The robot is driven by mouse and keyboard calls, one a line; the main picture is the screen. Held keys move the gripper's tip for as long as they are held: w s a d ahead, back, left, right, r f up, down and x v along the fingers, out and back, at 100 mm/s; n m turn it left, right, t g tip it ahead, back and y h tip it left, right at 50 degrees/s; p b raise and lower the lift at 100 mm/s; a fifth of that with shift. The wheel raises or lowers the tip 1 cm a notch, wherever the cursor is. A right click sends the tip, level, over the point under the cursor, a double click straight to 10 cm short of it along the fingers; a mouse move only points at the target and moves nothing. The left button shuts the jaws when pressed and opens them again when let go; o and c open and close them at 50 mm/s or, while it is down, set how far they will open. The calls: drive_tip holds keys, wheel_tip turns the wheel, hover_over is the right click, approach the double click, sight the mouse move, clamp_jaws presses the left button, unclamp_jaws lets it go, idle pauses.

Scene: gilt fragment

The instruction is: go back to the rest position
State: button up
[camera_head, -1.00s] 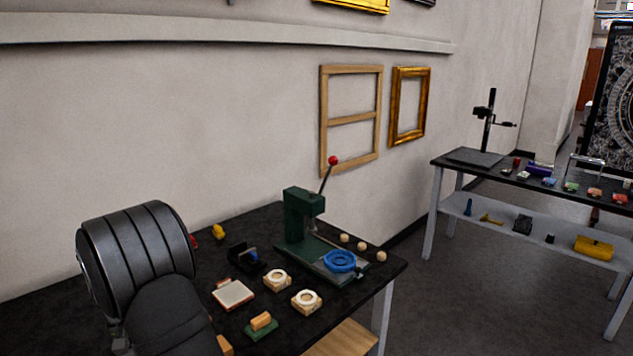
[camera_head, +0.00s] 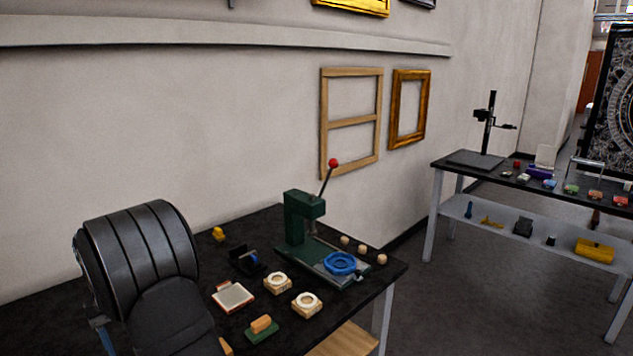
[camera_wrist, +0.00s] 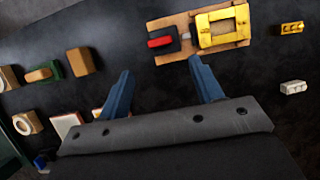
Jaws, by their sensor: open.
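My gripper (camera_wrist: 160,88) shows in the wrist view with its two blue fingers spread wide apart. It is open, with nothing between the fingers. It is above the black tabletop (camera_wrist: 130,30), and a wooden board (camera_wrist: 170,57) with a yellow frame (camera_wrist: 222,27) and a red block (camera_wrist: 161,42) lies beyond the fingertips.
A green press (camera_head: 304,218) with a blue ring (camera_head: 340,263) stands on the bench. Two pale ring blocks (camera_head: 306,304), a tray (camera_head: 233,297) and a green-based orange block (camera_head: 262,325) lie in front. A second table (camera_head: 470,170) stands at the right.

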drive_tip(key=v, duration=0.7)
drive_tip(key=x, duration=1.7)
drive_tip(key=m, duration=0.1)
drive_tip(key=m+y, duration=0.1)
drive_tip(key=m, duration=0.1)
drive_tip(key=shift+w+d+r+m+g, duration=0.1)
drive_tip(key=shift+m+g, duration=0.2)
drive_tip(key=shift+g, duration=0.1)
drive_tip(key=m+y, duration=0.1)
drive_tip(key=m, duration=0.3)
drive_tip(key=shift+d+m+g+y, duration=0.15)
drive_tip(key=shift+m+g+y, duration=0.15)
drive_tip(key=shift+y, duration=0.1)
drive_tip(key=m+y, duration=0.1)
drive_tip(key=m, duration=0.3)
drive_tip(key=shift+d+y, duration=0.1)
drive_tip(key=shift+y, duration=0.3)
drive_tip(key=m+t+y, duration=0.1)
drive_tip(key=m, duration=0.2)
drive_tip(key=shift+m, duration=0.4)
drive_tip(key=shift+o, duration=0.2)
